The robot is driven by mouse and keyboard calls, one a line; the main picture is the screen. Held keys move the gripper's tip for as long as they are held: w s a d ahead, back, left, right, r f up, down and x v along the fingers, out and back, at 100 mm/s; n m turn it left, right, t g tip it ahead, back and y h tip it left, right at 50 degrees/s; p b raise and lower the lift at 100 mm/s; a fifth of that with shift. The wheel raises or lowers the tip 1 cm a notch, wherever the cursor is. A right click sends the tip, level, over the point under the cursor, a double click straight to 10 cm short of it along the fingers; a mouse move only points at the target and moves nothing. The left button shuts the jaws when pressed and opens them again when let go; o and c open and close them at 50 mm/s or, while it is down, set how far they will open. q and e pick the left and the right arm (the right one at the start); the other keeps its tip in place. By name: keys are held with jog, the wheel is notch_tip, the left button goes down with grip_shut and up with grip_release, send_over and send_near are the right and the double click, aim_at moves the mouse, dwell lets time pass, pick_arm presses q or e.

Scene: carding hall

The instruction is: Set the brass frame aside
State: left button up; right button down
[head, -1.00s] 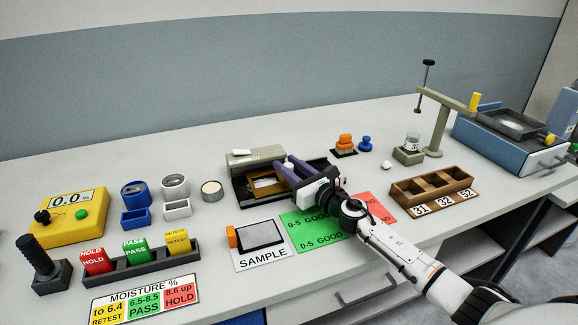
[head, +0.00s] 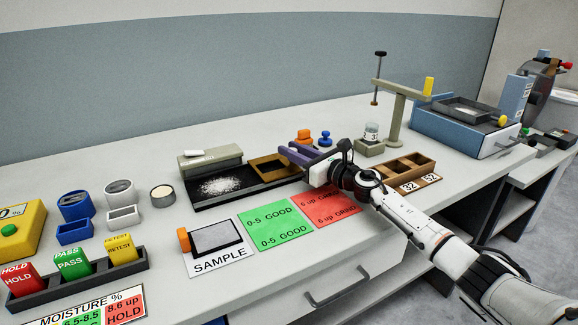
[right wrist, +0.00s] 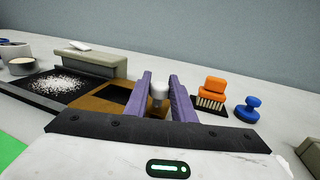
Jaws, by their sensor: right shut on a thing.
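The brass frame (head: 257,170) is a flat, open, brownish-gold rectangle at the right end of a black board (head: 212,202). It also shows in the right wrist view (right wrist: 98,104), left of my fingers. My right gripper (head: 286,147) is shut on the frame's pale upright knob (right wrist: 158,91), which stands between its purple fingers. A white granular or fluffy pile (head: 220,186) lies uncovered on the board, left of the frame. I cannot tell whether the frame touches the board. My left gripper is out of view.
A grey-green bar (head: 211,160) runs behind the board. An orange brush (right wrist: 211,92) and a blue knob (right wrist: 248,109) stand beyond my gripper to the right. Green (head: 270,225) and red (head: 328,205) cards lie in front. A wooden compartment tray (head: 420,160) is at right.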

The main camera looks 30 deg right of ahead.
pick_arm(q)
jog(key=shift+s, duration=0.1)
pick_arm(e)
jog(key=shift+d, duration=0.35)
jog(key=c, duration=1.5)
grip_release()
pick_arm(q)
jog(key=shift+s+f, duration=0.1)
pick_arm(e)
jog(key=shift+r, duration=0.3)
notch_tip(320, 180, up, 9)
jog(key=p, duration=0.4)
jog(key=shift+f, duration=0.2)
jog(key=shift+r+p, duration=0.3)
jog(key=shift+r, duration=0.15)
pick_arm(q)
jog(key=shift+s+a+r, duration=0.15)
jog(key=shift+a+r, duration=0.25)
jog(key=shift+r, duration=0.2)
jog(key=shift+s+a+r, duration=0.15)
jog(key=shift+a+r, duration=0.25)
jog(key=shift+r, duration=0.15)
